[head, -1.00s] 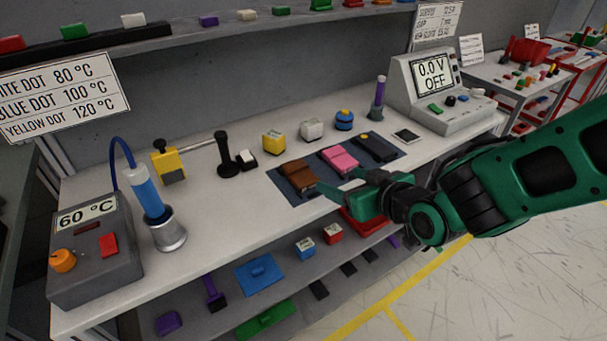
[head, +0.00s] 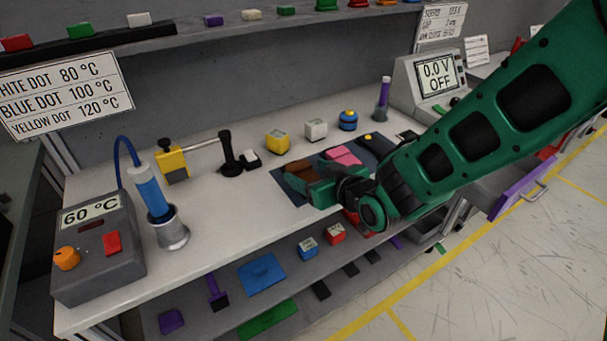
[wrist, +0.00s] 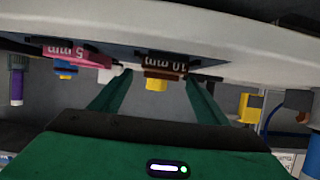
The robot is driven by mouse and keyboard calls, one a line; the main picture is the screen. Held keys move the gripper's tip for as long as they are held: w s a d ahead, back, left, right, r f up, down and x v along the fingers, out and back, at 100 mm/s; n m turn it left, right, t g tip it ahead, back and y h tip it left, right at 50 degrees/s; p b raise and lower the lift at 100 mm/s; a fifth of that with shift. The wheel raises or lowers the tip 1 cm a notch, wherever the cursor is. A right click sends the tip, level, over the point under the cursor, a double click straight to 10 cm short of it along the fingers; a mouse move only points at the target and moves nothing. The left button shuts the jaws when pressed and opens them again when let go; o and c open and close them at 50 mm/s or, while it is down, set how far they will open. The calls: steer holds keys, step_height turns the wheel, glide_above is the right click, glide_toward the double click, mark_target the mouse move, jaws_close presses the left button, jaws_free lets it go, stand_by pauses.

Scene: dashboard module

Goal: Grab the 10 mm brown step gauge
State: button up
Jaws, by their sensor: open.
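The brown step gauge (head: 299,167) lies on the dark mat (head: 277,174) at the front of the bench, partly covered by my gripper in the head view. In the wrist view, which looks upside down, the brown gauge (wrist: 166,60) shows its "10 mm" label and sits ahead, between the lines of the two fingers. My gripper (head: 292,182) is open and empty, low at the bench's front edge; both fingers (wrist: 158,78) show apart in the wrist view. I cannot tell whether the fingertips reach past the gauge. The pink gauge (head: 343,154), marked "5 mm" in the wrist view (wrist: 76,54), lies beside it.
Behind the mat stand a yellow block (head: 277,141), a white block (head: 315,130) and a blue round piece (head: 347,121). A black stand (head: 230,155) is to the left. A lower shelf (head: 240,298) holds several items. An open purple-fronted drawer (head: 518,187) is at right.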

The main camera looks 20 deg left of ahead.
steer(key=shift+x, duration=1.2)
steer(key=c, duration=1.2)
steer(key=shift+r, duration=0.1)
